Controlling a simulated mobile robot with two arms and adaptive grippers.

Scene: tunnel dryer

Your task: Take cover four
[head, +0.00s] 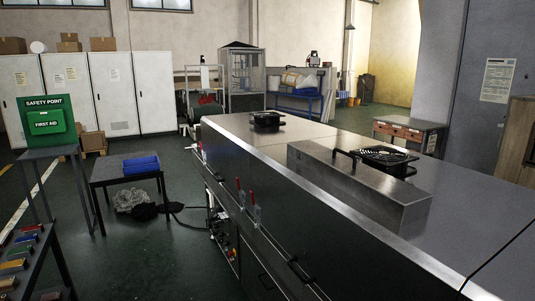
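A long stainless steel dryer (240,146) runs from the middle of the head view to the lower right. Its flat top is split by seams into panels. I see no number on any part, so I cannot tell which one is cover four. Red-handled clamps (252,198) show along the dryer's near side. Neither of my grippers is in view.
Black fan units stand on the dryer top, one far (267,119) and one behind the box (386,155).

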